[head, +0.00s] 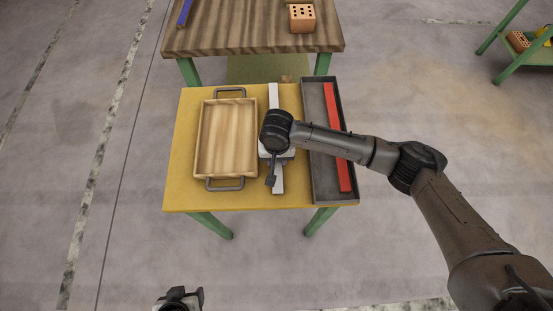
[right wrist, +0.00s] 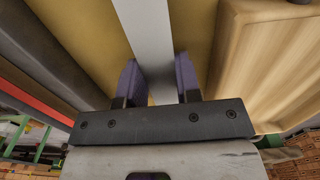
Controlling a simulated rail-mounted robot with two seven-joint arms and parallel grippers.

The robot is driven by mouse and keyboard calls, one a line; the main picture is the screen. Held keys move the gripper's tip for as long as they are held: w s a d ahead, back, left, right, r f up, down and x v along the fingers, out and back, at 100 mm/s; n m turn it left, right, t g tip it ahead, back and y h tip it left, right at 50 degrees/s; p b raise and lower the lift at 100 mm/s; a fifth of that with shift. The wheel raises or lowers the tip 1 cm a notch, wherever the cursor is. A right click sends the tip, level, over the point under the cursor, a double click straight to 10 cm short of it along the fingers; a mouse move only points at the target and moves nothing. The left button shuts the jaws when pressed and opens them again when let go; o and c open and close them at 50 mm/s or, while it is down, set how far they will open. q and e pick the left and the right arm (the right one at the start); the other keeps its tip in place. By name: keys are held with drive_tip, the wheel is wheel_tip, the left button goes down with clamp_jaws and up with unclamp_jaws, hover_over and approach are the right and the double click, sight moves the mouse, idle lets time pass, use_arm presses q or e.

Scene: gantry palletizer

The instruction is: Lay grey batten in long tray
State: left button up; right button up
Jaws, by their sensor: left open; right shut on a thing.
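The grey batten (head: 277,180) is long and pale and lies lengthwise over the yellow table, between the wooden tray and the long tray. My right gripper (head: 275,157) is shut on it near its middle, and the wrist hides that part in the head view. In the right wrist view the batten (right wrist: 148,40) runs between the two fingers (right wrist: 158,82). I cannot tell whether it touches the table. The long dark tray (head: 320,183) stands just right of it with a red batten (head: 338,135) inside. My left gripper (head: 181,298) is open at the bottom edge, away from the table.
A wooden tray with dark handles (head: 228,140) stands left of the batten on the yellow table (head: 182,150). A brown wooden table (head: 250,35) behind holds a perforated brick (head: 302,18) and a blue bar (head: 184,13). A green stand (head: 530,55) is at far right.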

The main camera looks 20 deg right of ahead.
drive_tip(key=shift+f, duration=0.55)
drive_tip(key=o, duration=0.5)
drive_tip(key=shift+f, duration=0.1)
drive_tip(key=o, duration=0.5)
drive_tip(key=shift+r, duration=0.35)
drive_tip(key=shift+r+p, duration=1.95)
drive_tip(key=shift+r, duration=3.9)
